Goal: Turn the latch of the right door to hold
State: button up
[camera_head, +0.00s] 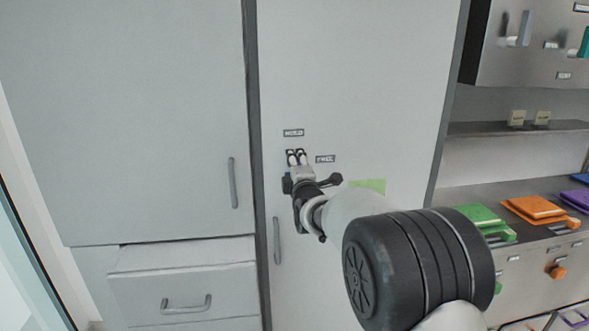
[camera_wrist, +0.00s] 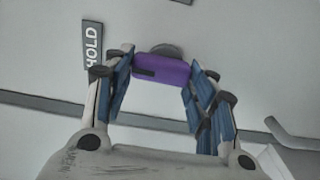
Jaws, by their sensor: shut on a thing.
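The right door (camera_head: 355,75) is a tall pale panel, shut. Its latch (camera_wrist: 162,70) is a purple block with a dark stripe at its left end, on a grey round base in the wrist view. The HOLD label (camera_wrist: 92,45) lies just left of it there; in the head view the HOLD label (camera_head: 293,132) is above my gripper and the FREE label (camera_head: 325,159) is to its right. The stripe end faces HOLD. My gripper (camera_head: 296,157) is shut on the latch, one finger at each end in the wrist view (camera_wrist: 161,78). In the head view my gripper hides the latch.
The door's handle (camera_head: 277,240) is below my gripper. A left door (camera_head: 130,110) and a drawer (camera_head: 185,285) stand at left. A counter (camera_head: 465,200) with coloured items and a shelf (camera_head: 500,128) are at right. The upper door face is clear.

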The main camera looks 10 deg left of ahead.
dwell(0.6)
jog(key=o, duration=1)
jog(key=shift+o, duration=0.2)
jog(key=v, duration=1.2)
